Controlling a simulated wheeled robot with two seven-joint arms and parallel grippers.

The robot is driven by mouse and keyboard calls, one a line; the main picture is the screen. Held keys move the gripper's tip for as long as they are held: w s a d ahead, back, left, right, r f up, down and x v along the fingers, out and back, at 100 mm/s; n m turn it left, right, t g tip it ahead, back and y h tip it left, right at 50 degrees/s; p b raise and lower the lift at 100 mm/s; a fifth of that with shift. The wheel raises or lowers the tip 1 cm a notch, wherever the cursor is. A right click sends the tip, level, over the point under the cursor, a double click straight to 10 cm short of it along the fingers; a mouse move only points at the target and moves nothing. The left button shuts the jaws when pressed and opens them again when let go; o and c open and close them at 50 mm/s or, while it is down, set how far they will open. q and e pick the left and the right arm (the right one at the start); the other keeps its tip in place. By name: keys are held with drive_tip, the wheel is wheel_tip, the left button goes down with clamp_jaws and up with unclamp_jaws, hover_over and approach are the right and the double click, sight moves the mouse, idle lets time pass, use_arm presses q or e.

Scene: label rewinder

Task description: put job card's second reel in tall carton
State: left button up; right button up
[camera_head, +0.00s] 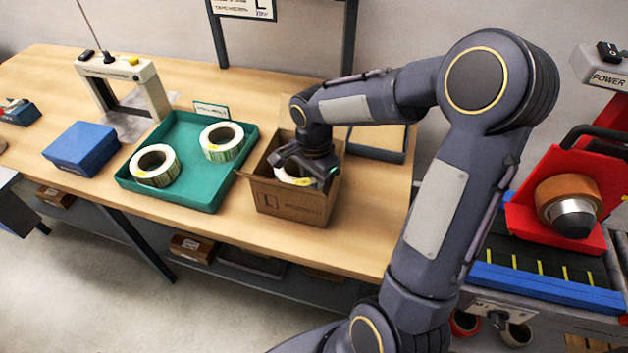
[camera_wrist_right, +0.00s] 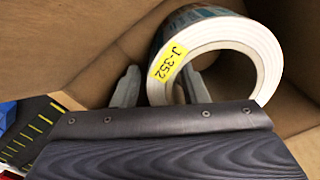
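An open cardboard carton (camera_head: 290,203) marked L stands on the bench right of the green tray. A white reel (camera_head: 295,175) is inside it, partly hidden by my right gripper. In the right wrist view the reel (camera_wrist_right: 262,45) has a yellow label reading J-352 and lies tilted among the carton walls (camera_wrist_right: 50,40). My right gripper (camera_wrist_right: 160,88) has one finger in the reel's core and one outside its wall; a small gap shows beside the outer finger, so it looks open. Two more reels, one left (camera_head: 155,165) and one right (camera_head: 222,141), lie in the green tray (camera_head: 178,194). My left gripper is out of view.
A blue box (camera_head: 82,148) and a white gate-shaped device (camera_head: 118,72) stand left of the tray. A small card (camera_head: 211,111) stands at the tray's back edge. A shallow dark-rimmed tray (camera_head: 378,148) is behind the carton. A red holder (camera_head: 560,240) with a brown roll is at right.

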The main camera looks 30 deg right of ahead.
drive_tip(key=shift+r, duration=0.2)
wheel_tip(320, 180, up, 13)
drive_tip(key=p, duration=0.1)
drive_tip(key=shift+f, duration=0.2)
idle(0.7)
